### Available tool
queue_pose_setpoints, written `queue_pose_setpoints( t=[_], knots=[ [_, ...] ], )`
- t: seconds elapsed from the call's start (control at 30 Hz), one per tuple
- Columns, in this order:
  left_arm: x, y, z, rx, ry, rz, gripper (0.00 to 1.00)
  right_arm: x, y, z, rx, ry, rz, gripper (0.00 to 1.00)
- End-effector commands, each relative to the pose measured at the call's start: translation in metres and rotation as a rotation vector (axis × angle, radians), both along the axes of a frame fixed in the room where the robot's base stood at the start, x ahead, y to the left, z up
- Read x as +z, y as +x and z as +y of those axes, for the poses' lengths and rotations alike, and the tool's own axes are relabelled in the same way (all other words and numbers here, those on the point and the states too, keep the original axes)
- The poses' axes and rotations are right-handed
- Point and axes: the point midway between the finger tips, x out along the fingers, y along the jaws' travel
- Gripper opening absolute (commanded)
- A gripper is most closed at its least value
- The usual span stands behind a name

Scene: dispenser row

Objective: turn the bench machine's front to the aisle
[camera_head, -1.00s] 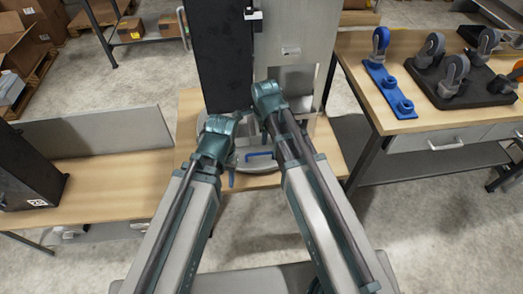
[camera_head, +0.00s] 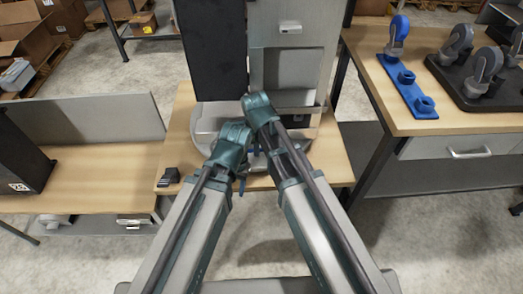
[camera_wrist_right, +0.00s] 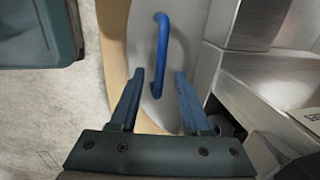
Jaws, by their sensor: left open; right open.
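The bench machine (camera_head: 290,68) stands on a wooden bench (camera_head: 330,165), with a tall black side at left and a grey face with a recess at right. It rests on a grey round base (camera_head: 208,120). A blue handle (camera_wrist_right: 161,45) on that base shows in the right wrist view; my arms mostly cover it in the head view. My right gripper (camera_wrist_right: 160,75) is open, its fingers on either side of the handle's lower part, not closed on it. My left gripper (camera_head: 245,180) is open, low in front of the base, beside the right one; its fingertips are partly hidden.
A small black device (camera_head: 168,177) lies on the bench's left corner. A right-hand table (camera_head: 375,95) carries a blue plate with a caster (camera_head: 408,90) and a black caster plate (camera_head: 465,85). A left bench (camera_head: 105,165) holds a dark box (camera_head: 22,150). Open floor lies between the benches.

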Motion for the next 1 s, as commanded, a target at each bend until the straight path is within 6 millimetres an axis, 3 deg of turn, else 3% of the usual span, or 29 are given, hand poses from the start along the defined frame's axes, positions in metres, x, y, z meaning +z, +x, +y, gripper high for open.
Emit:
queue_pose_setpoints(
  t=[0.13, 0.53, 0.8, 1.0],
  knots=[
    [-0.0106, 0.0000, 0.0000, 0.000, 0.000, 0.000, 0.50, -0.0106, -0.0005, 0.0052, -0.002, 0.000, 0.000, 0.47],
    [-0.0116, -0.0001, 0.0000, 0.000, 0.000, 0.000, 0.50, -0.0116, -0.0008, 0.0072, -0.002, 0.000, 0.000, 0.47],
    [-0.0116, -0.0001, 0.0000, 0.000, 0.000, 0.000, 0.50, -0.0116, -0.0008, 0.0071, -0.002, 0.000, 0.000, 0.00],
    [-0.0116, -0.0001, 0.0000, 0.000, 0.000, 0.000, 0.50, -0.0116, -0.0008, 0.0070, -0.002, 0.000, 0.000, 0.00]
  ],
)
